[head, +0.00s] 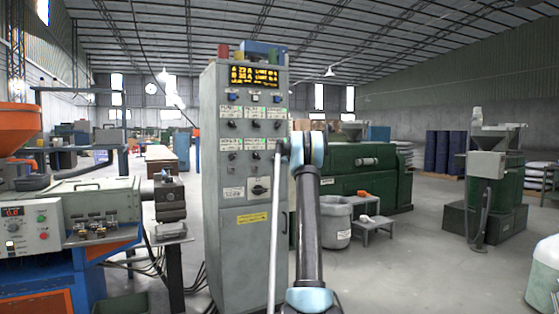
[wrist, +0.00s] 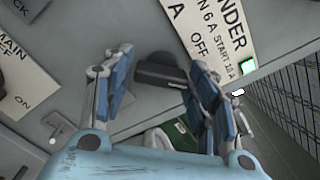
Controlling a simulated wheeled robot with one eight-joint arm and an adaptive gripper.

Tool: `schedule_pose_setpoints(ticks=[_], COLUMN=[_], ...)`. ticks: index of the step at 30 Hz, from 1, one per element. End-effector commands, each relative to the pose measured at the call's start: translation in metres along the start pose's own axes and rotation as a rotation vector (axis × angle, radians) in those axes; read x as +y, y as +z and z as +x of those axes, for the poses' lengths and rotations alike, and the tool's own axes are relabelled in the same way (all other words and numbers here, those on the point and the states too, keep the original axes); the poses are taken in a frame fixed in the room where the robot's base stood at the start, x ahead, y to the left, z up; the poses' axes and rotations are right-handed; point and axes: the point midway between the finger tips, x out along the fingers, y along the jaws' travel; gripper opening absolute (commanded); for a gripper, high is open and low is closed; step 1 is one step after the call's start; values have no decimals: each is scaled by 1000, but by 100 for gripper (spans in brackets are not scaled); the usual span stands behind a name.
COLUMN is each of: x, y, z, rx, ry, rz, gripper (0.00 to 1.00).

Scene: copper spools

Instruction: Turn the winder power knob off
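The grey control cabinet (head: 226,200) stands in the middle of the head view, with rows of labelled black knobs. In the wrist view a white label reading "…NDER", with "OFF" on it (wrist: 205,35), is beside a black knob (wrist: 160,72). My gripper (wrist: 161,63) is open, with one blue-padded finger on each side of this knob; I cannot tell whether either touches it. In the head view my gripper (head: 284,149) is at the cabinet's right edge and seems to hide this knob. The knob's exact pointer direction is unclear.
A label reading "MAIN" (wrist: 15,75) is at the left of the wrist view. A larger rotary knob (head: 260,188) is lower on the panel. A green machine (head: 360,182) and a grey bin (head: 336,220) stand to the right. Open floor (head: 420,270) lies at right.

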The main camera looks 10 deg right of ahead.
Motion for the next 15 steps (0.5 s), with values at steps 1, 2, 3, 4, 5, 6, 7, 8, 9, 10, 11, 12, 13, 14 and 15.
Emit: schedule_pose_setpoints(ticks=[1,2,3,4,5,6,7,8,9,10,11,12,13,14,15], x=[0,0,0,0,0,0,0,0,1,1,1,1,1,1,1], y=[0,0,0,0,0,0,0,0,0,0,0,0,0,0,0], z=[0,0,0,0,0,0,0,0,0,0,0,0,0,0,0], rx=[0,0,0,0,0,0,0,0,0,-1,-1,-1,-1,-1,-1], ry=[0,0,0,0,0,1,1,1,1,1,1,1,1,1,2], rz=[0,0,0,0,0,-1,-1,-3,-6,-10,-15,-24,-32,-42,-60], gripper=[33,26,23,23,23,23,23,23,23,23,23,23,23,23,23])
